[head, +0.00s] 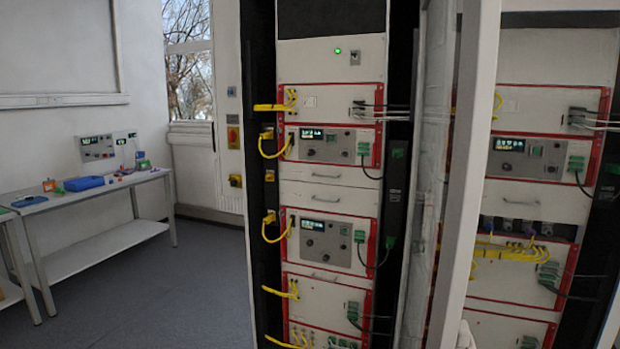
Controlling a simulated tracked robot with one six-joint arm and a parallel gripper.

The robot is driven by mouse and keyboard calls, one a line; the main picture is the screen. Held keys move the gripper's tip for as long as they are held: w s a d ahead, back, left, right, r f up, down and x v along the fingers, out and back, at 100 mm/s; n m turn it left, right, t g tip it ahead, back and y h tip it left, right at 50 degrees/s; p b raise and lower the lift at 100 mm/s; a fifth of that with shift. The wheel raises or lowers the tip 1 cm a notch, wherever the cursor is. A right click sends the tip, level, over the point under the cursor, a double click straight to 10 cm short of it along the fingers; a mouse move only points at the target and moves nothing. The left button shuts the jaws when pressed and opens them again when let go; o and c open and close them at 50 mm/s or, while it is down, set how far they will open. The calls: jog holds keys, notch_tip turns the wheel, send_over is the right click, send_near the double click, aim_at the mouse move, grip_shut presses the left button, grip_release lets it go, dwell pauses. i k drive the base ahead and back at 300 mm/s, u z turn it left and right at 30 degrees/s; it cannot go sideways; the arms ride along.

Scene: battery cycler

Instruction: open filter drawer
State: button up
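No drawer in the head view is clearly marked as the filter drawer. A plain white drawer front with a horizontal handle (326,175) sits between two instrument units in the left rack, and it looks shut. Another handled front (515,193) shows in the right rack. My gripper is not in view. A small pale shape at the bottom edge, near the white post, is too cut off to tell what it is.
A white upright post (466,170) stands between the two racks. Yellow cables (272,150) loop out at the left rack's left side, and black cables hang at its right. A bench (100,190) with a blue tray stands at left. Grey floor (180,290) is clear between.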

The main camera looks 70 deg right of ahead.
aim_at(345, 176)
jog(key=i, duration=1.35)
jog(key=z, duration=2.8)
jog(key=i, duration=0.65)
jog(key=u, duration=0.1)
